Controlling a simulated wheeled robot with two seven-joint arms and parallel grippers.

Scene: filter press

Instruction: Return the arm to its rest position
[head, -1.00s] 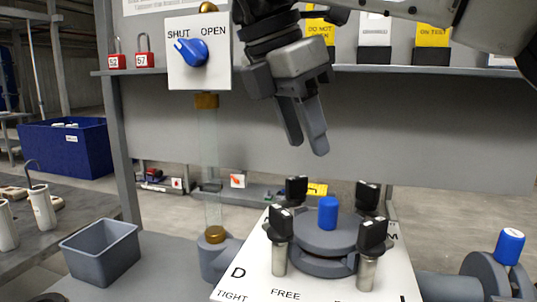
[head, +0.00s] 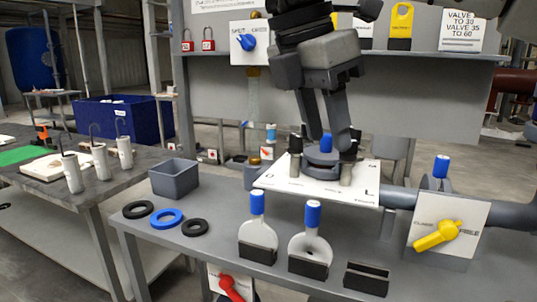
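My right gripper (head: 329,143) hangs down from the top middle of the head view. Its two dark fingers are apart with nothing between them that I can see gripped. In the picture the fingertips overlap the round grey press lid with its blue cap (head: 326,142); I cannot tell how far apart they are in depth. The lid sits on the white lettered plate (head: 330,190), with black-topped clamp posts around it. My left gripper is not in view.
The grey bench (head: 215,240) holds a grey bin (head: 174,178), black and blue rings, and two blue-capped round paddles (head: 257,235) in black stands. A yellow-handled valve (head: 437,235) is at right. The shelf with a blue-handled valve panel (head: 248,42) stands behind.

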